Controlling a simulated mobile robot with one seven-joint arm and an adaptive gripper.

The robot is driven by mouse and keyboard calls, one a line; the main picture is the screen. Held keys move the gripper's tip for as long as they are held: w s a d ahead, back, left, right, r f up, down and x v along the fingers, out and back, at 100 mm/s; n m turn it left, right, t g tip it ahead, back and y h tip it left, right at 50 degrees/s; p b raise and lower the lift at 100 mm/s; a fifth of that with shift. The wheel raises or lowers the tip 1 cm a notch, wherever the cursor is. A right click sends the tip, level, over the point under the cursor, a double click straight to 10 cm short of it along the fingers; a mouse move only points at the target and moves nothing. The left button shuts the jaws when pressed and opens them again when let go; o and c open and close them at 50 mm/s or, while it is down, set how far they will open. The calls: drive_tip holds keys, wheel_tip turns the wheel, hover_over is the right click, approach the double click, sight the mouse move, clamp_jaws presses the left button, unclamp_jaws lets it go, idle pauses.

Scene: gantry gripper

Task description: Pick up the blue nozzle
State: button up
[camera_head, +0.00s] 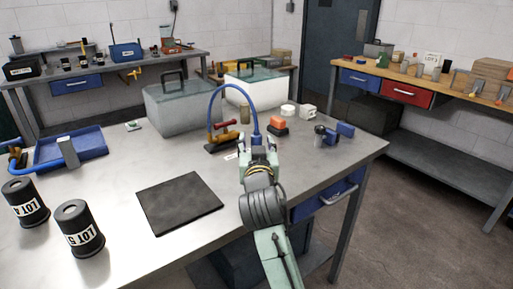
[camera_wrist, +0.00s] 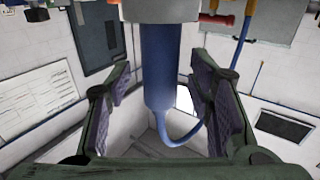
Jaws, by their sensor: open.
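The blue nozzle (camera_wrist: 158,70) is an upright blue cylinder in the wrist view, with a thin blue hose curving from its lower end in the picture. My gripper (camera_wrist: 163,88) is open, with one finger on each side of the nozzle and visible gaps between pads and nozzle. In the head view my gripper (camera_head: 258,147) is at the nozzle (camera_head: 256,137), at the right end of the arched blue hose (camera_head: 231,87). My fingers partly hide the nozzle there. The hose's other end meets a red and yellow fitting (camera_head: 223,133) on a dark base.
An orange-topped block (camera_head: 277,123), white pieces (camera_head: 288,110) and blue parts (camera_head: 345,130) stand right of my gripper. Clear bins (camera_head: 180,107) stand behind. A black mat (camera_head: 180,204), dark canisters (camera_head: 79,229) and a blue tray (camera_head: 72,147) lie left. Bare tabletop surrounds the mat.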

drive_tip(key=shift+w, duration=0.35)
drive_tip(key=shift+c, duration=0.4)
clamp_jaws()
